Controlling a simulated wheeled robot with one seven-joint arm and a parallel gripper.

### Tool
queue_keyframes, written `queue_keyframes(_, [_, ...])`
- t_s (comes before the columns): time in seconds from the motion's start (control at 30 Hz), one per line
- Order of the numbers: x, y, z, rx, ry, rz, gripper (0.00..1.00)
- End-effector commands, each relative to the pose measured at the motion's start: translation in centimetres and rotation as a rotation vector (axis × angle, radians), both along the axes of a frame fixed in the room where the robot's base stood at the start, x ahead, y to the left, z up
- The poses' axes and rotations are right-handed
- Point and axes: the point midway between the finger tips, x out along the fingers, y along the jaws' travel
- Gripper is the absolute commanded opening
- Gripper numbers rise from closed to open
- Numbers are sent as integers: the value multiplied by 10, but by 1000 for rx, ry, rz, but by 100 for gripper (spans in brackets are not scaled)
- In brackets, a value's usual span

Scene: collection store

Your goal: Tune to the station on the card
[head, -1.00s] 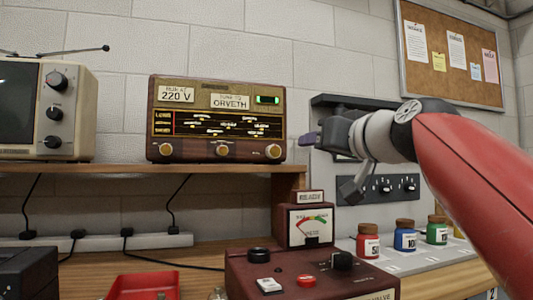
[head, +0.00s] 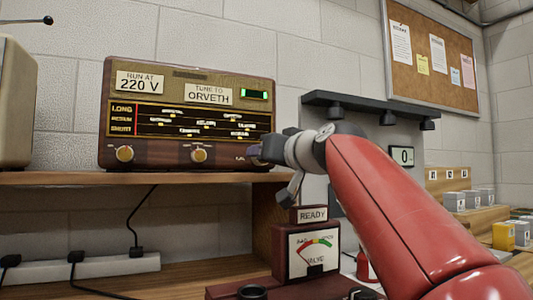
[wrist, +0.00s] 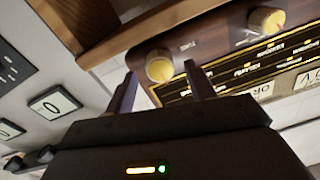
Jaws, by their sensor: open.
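A brown radio (head: 240,125) stands on the wooden shelf in the head view, with a lit dial listing several stations. A card (head: 208,94) on it reads TUNE TO ORVETH. Its left knob (head: 125,154) and middle knob (head: 199,155) show clearly; my gripper (head: 257,153) mostly hides the right knob. In the wrist view, the right knob (wrist: 159,66), labelled TUNE, lies between the open fingertips of my gripper (wrist: 161,77). I cannot tell whether the fingers touch it.
Another card (head: 140,82) reads RUN AT 220 V. A green-lit window (head: 255,94) is at the radio's upper right. The shelf (head: 60,178) runs just under the knobs. A meter box (head: 304,255) marked READY stands below my arm. The shelf left of the radio is partly clear.

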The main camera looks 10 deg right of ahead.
Motion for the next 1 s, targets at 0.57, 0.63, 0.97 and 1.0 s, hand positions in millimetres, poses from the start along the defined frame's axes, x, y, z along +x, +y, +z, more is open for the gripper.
queue_keyframes(0.57, [11, 3, 0, -1, -1, -1, 34])
queue_keyframes(0.63, [11, 3, 0, -1, -1, -1, 25])
queue_keyframes(0.97, [11, 2, 0, 15, 3, -1, 10])
queue_keyframes(1.0, [11, 2, 0, 23, 4, -1, 10])
